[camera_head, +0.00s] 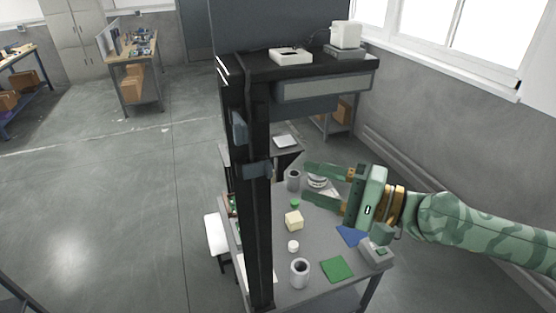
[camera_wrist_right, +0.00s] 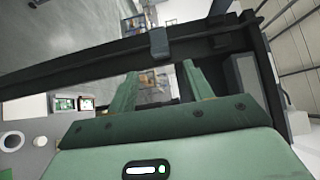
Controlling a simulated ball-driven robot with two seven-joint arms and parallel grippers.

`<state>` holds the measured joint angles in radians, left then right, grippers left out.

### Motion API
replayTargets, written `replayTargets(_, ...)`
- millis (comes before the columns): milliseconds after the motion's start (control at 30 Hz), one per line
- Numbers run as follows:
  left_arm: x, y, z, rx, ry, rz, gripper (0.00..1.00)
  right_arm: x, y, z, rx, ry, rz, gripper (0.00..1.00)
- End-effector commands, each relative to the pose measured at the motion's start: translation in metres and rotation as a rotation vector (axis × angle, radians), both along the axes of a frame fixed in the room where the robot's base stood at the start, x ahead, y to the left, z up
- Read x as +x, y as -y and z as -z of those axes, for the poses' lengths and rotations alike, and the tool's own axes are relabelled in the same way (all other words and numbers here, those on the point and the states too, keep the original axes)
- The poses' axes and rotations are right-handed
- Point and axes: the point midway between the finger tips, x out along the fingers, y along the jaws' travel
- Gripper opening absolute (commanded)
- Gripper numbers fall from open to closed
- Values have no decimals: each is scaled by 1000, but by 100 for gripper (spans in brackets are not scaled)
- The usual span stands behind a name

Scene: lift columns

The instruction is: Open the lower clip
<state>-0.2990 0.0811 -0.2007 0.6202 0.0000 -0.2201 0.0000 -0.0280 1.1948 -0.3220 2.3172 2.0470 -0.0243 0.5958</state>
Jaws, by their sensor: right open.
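A black upright column (camera_head: 258,225) stands in the middle of the head view. The lower clip (camera_head: 256,170) is a small dark grey-blue block across the column. Another clip (camera_head: 239,128) sits higher on it. In the right wrist view the column runs sideways across the top, with a clip (camera_wrist_right: 158,42), seemingly the lower one, on it. My green right gripper (camera_head: 304,181) is open and empty, to the right of the lower clip and apart from it. Its two fingers also show in the wrist view (camera_wrist_right: 160,86), pointing at the column. My left gripper is not in view.
A dark shelf (camera_head: 330,66) juts right from the column's top, above my right gripper.

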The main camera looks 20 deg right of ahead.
Motion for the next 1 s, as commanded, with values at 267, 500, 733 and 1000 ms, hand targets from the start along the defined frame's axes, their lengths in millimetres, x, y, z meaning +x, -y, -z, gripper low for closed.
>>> replayTargets(267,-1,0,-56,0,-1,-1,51,30,-32,-10,4,3,0,51)
replayTargets(500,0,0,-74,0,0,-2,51,49,-54,-4,1,1,-2,51)
replayTargets(733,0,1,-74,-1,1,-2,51,52,-58,0,-1,-2,-3,51)
replayTargets(1000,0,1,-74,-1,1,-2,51,52,-57,0,-1,-2,-3,9)
